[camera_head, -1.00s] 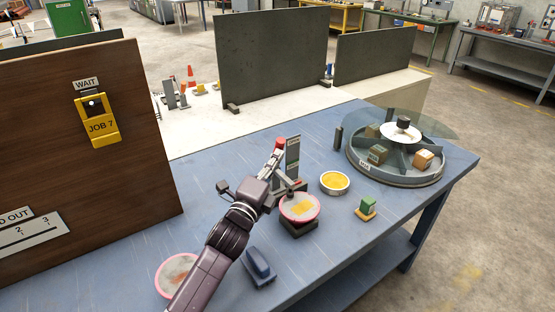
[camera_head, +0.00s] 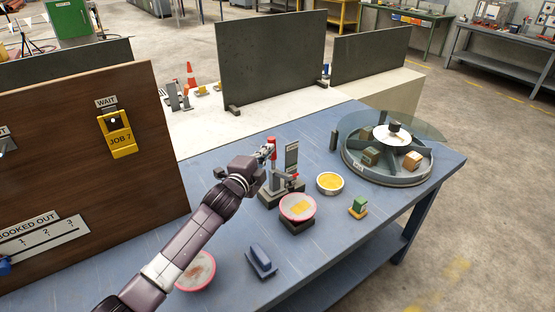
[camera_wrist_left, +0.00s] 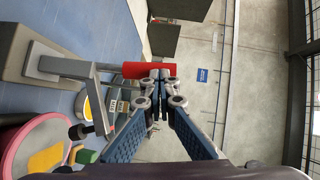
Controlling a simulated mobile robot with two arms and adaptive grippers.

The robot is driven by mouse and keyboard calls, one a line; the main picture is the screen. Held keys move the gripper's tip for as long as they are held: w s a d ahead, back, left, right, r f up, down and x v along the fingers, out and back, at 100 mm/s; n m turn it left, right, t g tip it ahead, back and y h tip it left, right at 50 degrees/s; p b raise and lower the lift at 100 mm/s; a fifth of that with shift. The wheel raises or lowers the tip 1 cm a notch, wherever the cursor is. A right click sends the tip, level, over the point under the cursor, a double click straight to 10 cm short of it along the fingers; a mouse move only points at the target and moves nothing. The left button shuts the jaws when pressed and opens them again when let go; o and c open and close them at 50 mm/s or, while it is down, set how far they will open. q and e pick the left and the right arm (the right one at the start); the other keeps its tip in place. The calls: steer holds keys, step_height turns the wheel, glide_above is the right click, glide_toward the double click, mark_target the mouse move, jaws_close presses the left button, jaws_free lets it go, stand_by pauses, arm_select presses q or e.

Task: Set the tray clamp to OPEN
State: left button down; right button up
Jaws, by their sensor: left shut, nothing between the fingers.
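The tray clamp has a red upright handle (camera_head: 272,147), a grey body (camera_head: 274,190) and an arm reaching toward a pink-rimmed round tray (camera_head: 297,207) on a dark block. A grey label plate (camera_head: 292,158) stands beside it; its writing is too small to read. My left gripper (camera_head: 268,153) is shut and empty at the handle's near side. In the left wrist view, its closed fingertips (camera_wrist_left: 160,76) are right at the red handle (camera_wrist_left: 140,69), which partly shows beyond them; whether they touch is unclear. My right gripper is out of view.
A yellow-filled round dish (camera_head: 330,183), a green block on a yellow base (camera_head: 358,207) and a blue block (camera_head: 261,260) lie near the clamp. A divided carousel (camera_head: 350,165) stands at back right. A wooden board (camera_head: 60,180) rises at left.

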arm_select(q)
steer(key=shift+w+a+f+b, duration=0.25)
steer(key=shift+w+a, duration=0.15)
steer(key=shift+w, duration=0.25)
steer(key=shift+w+a+f+b, duration=0.1)
steer(key=shift+w+a+b, duration=0.1)
steer(key=shift+w+a, duration=0.3)
steer(key=shift+w+a+f+b, duration=0.2)
steer(key=shift+w+a+b, duration=0.1)
steer(key=shift+w, duration=0.45)
